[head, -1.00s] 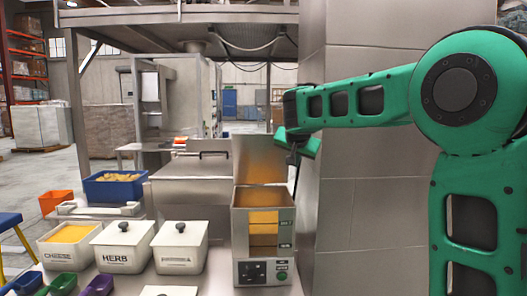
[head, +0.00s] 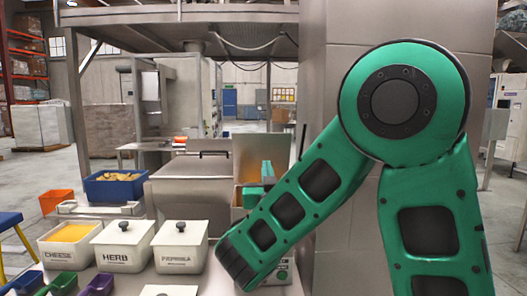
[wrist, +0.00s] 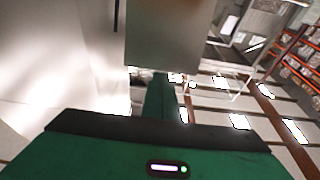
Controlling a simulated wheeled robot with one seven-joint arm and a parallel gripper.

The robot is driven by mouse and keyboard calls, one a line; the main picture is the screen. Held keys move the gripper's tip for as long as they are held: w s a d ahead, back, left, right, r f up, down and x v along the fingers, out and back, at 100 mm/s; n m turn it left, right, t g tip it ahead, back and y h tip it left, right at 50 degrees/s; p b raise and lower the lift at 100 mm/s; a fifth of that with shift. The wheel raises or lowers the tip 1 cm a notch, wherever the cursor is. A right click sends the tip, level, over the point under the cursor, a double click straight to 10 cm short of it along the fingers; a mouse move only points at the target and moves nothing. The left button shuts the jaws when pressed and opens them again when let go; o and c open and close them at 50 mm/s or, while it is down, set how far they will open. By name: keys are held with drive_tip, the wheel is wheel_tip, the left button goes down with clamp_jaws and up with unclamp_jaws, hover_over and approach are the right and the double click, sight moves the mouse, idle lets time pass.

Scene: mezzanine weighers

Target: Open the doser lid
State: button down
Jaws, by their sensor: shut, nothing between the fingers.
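The doser is a steel box (head: 238,208) in the middle of the head view, with its front mostly hidden behind my arm. Its lid (head: 250,147) stands upright at the back of the box, raised off the top. In the wrist view a flat metal panel that looks like the lid (wrist: 168,38) hangs just beyond the fingers. My gripper (head: 267,172) is shut and empty, pointing up in front of the lid. It also shows in the wrist view as a green finger (wrist: 160,95). I cannot tell whether it touches the lid.
White lidded bins marked HERB (head: 121,251) and PAPRIKA (head: 180,252) and an open CHEESE bin (head: 68,254) stand left of the doser. A blue crate (head: 114,189) is behind them. A steel-clad pillar (head: 335,80) rises close on the right.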

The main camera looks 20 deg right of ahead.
sight(264, 143)
drive_tip(key=x, duration=1.3)
drive_tip(key=shift+w+d+r, duration=0.15)
drive_tip(key=shift+w+d, duration=0.05)
drive_tip(key=shift+w, duration=0.15)
